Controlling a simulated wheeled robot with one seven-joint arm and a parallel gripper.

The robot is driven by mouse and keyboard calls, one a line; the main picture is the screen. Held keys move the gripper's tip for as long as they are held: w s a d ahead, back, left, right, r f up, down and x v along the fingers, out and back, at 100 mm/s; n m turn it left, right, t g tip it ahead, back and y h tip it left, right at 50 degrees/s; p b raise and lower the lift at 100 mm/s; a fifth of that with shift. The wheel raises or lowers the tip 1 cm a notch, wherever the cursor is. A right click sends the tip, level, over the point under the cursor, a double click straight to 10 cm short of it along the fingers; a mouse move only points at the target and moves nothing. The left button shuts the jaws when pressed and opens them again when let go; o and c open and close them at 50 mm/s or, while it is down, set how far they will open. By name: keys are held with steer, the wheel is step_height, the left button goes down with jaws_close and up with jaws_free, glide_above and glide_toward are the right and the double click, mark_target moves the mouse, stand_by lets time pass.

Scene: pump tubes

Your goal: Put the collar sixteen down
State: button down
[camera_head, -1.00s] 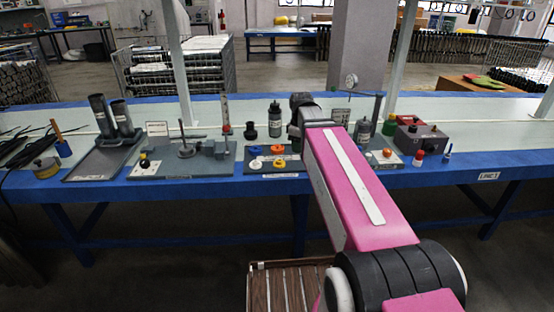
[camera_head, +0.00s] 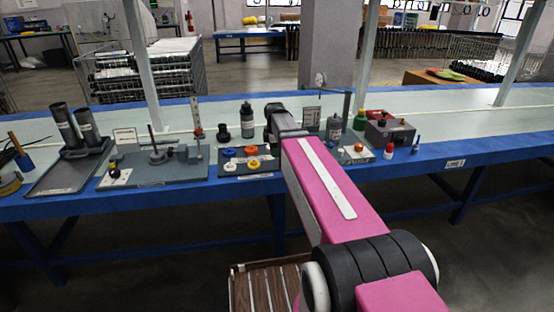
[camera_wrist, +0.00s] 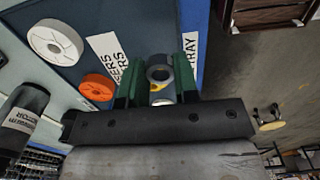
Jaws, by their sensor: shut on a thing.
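An orange ring (camera_wrist: 97,87) and a larger white ring (camera_wrist: 57,42) lie apart from the fingers. In the head view, my arm hides the gripper and the held piece. The collar tray (camera_head: 262,174) there carries blue (camera_head: 228,152), orange (camera_head: 251,150), white (camera_head: 229,168) and yellow (camera_head: 253,164) rings.
To the left is a grey fixture board (camera_head: 190,172) with upright posts. Right of my arm stand another bottle (camera_head: 333,128) and a grey box (camera_head: 390,134). The blue bench edge runs along the front.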

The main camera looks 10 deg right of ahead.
mark_target(278, 163)
steer(key=w+d+f, duration=0.2)
steer(key=w, duration=0.1)
steer(key=shift+f, duration=2.05)
steer(key=shift+f, duration=0.1)
steer(key=c, duration=0.9)
jaws_free()
steer(key=shift+o, duration=0.2)
step_height(278, 163, up, 12)
steer(key=shift+s, duration=0.1)
